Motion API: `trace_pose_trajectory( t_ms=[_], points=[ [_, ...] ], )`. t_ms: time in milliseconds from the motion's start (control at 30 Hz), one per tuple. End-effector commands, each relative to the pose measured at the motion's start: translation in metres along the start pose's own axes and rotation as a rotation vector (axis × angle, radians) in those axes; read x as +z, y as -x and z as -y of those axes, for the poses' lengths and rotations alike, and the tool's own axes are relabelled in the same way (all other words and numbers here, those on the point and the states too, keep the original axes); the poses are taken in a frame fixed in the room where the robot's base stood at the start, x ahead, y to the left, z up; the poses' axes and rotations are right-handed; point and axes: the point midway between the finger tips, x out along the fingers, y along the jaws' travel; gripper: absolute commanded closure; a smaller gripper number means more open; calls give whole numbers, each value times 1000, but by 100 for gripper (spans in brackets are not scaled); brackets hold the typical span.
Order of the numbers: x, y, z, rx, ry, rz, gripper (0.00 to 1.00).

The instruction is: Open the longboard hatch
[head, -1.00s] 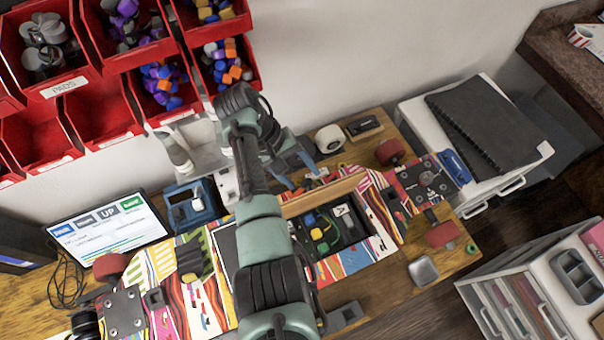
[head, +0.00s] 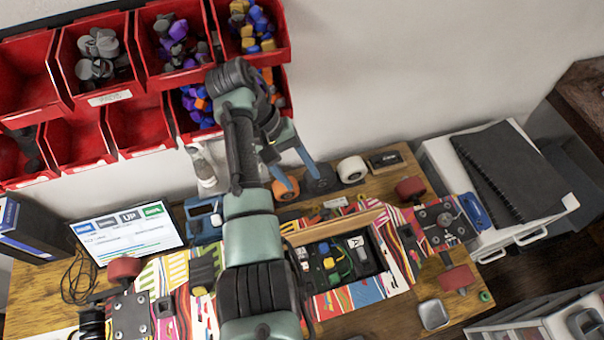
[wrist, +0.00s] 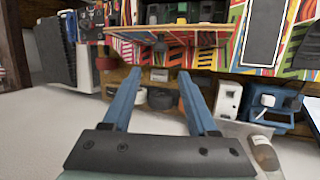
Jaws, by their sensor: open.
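The longboard (head: 178,303) lies across the workbench with its colourful striped side up. Its compartment (head: 375,262) is uncovered, showing green, yellow and black parts inside. The hatch (head: 335,224) stands raised along the compartment's back edge, its wooden edge showing. In the wrist view the hatch (wrist: 170,50) spans the top centre, beyond my fingertips. My gripper (head: 290,168) is behind the hatch, on the wall side, and apart from it. In the wrist view my gripper (wrist: 159,76) has its two blue fingers spread, with nothing between them. My arm hides part of the board's middle.
Red bins (head: 140,120) hang on the wall at upper left. A screen (head: 128,236) stands at left. An orange wheel (head: 285,188), white roll (head: 352,169) and blue device (head: 203,217) sit behind the board. A small metal tray (head: 433,314) lies at front right.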

Motion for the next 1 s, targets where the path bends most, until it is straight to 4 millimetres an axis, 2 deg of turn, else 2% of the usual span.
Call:
trace_pose_trajectory(
  t_ms=[33,167,300,500,633,800,1000],
  points=[
    [0,-2,0,-5,-6,-1,52],
    [4,-15,-1,-51,-71,-16,76],
    [15,-44,-6,-170,-249,-52,100],
    [43,-81,-17,-378,-586,-110,100],
    [68,-95,-27,-501,-805,-141,100],
    [106,-103,-40,-651,-1083,-179,100],
    [148,-97,-52,-791,-1340,-216,100]
  ],
)
